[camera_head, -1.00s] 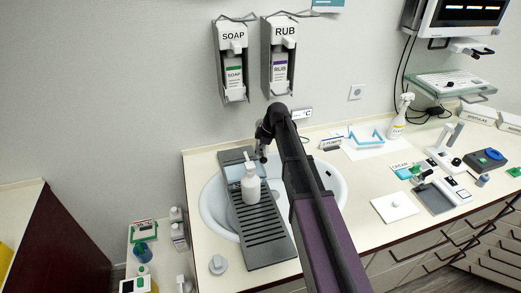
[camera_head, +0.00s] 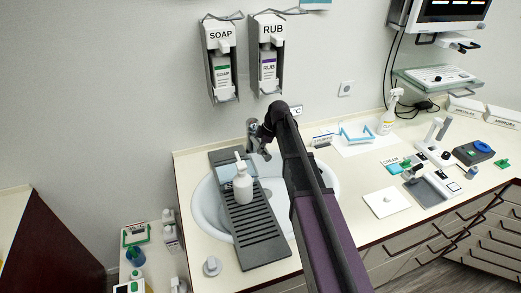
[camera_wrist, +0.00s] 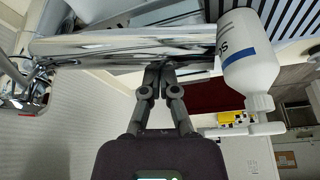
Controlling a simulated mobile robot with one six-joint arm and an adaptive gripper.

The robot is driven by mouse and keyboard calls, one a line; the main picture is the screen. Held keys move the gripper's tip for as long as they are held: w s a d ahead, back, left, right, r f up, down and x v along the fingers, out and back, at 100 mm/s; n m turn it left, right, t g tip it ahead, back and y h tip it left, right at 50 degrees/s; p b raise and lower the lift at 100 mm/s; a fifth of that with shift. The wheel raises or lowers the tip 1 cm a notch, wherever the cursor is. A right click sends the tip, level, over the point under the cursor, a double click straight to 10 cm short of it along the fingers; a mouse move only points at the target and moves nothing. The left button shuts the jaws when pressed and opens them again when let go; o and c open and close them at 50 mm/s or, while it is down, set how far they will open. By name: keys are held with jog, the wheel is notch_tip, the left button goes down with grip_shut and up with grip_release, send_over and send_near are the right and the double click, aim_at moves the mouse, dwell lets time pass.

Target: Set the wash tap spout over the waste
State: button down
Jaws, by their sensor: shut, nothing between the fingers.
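The chrome wash tap (camera_head: 253,128) stands at the back of the round white basin (camera_head: 207,207), partly hidden by my arm in the head view. In the wrist view its long chrome spout (camera_wrist: 110,46) runs across the picture, its right end beside a white pump bottle (camera_wrist: 246,58). My gripper (camera_wrist: 160,69) is shut and empty, fingertips at the spout's near side; I cannot tell whether they touch. The bottle (camera_head: 242,185) stands upright on a grey slatted rack (camera_head: 262,235) lying across the basin. The waste is not visible.
Soap (camera_head: 220,60) and rub (camera_head: 268,55) dispensers hang on the wall above the basin. A round grey knob (camera_head: 211,266) sits on the counter at front left. A white pad (camera_head: 385,202) and several small devices lie to the right.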

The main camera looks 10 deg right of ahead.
jog(key=shift+a, duration=0.15)
notch_tip(320, 180, up, 10)
jog(key=p, duration=1)
dwell(0.3)
jog(key=shift+a+r, duration=0.1)
jog(key=shift+s, duration=0.1)
dwell(0.5)
jog(key=s+d+f+m+h+b, duration=0.1)
jog(key=s+d+f+m+b, duration=0.2)
jog(key=s, duration=0.5)
jog(key=s+d+f+m+h+b, duration=0.1)
jog(key=s+d+f+m+b, duration=0.2)
jog(key=s+m, duration=0.5)
jog(key=s+d+f+m+h+b, duration=0.2)
jog(key=s+f+m+b, duration=0.3)
jog(key=s, duration=0.3)
jog(key=shift+s+d+f+m, duration=0.35)
jog(key=shift+d+f+m, duration=0.15)
jog(key=shift+f+m, duration=0.15)
